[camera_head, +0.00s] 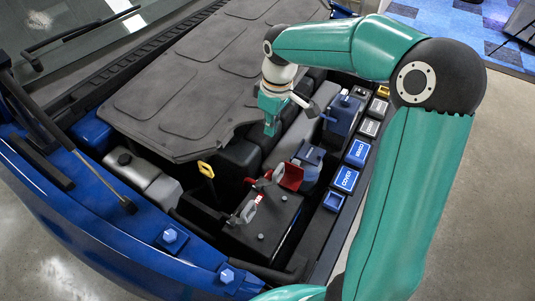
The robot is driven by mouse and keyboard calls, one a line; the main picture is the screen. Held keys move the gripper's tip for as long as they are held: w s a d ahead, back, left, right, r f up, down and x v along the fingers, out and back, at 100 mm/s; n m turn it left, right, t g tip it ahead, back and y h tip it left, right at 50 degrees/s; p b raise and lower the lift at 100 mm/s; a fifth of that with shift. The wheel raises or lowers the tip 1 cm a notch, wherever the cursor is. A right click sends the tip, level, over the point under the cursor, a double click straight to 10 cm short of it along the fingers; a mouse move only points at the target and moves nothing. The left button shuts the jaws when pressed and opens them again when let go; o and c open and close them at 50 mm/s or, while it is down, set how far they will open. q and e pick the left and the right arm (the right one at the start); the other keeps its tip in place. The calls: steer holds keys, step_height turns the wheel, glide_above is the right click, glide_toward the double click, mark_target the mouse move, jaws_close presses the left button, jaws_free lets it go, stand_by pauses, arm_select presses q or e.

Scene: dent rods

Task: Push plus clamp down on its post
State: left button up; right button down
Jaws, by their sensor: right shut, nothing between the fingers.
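The black battery (262,238) sits in the engine bay, low centre. A red cap or cover (291,176) stands at its back edge, with smaller red parts (265,183) beside it; I take these for the plus clamp's area. I cannot tell how far the clamp sits on its post. A grey piece with a red and white mark (249,208) lies at the battery's left side. My right gripper (270,129) is shut and empty, pointing down, above and behind the red cover and apart from it. My left gripper is not in view.
A dark engine cover (185,75) fills the back left. A blue-lidded box (309,154) and a row of blue, grey and yellow bins (345,178) line the right side. The blue car front (110,215) borders the left.

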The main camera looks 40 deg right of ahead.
steer(key=p, duration=0.1)
glide_above(268, 176)
steer(key=w+d, duration=0.1)
step_height(268, 176, down, 9)
steer(key=s+f, duration=0.1)
steer(key=f+p, duration=0.1)
steer(key=shift+s+d+f, duration=0.3)
steer(key=shift+s, duration=0.05)
steer(key=shift+s+f, duration=0.25)
steer(key=shift+f, duration=0.15)
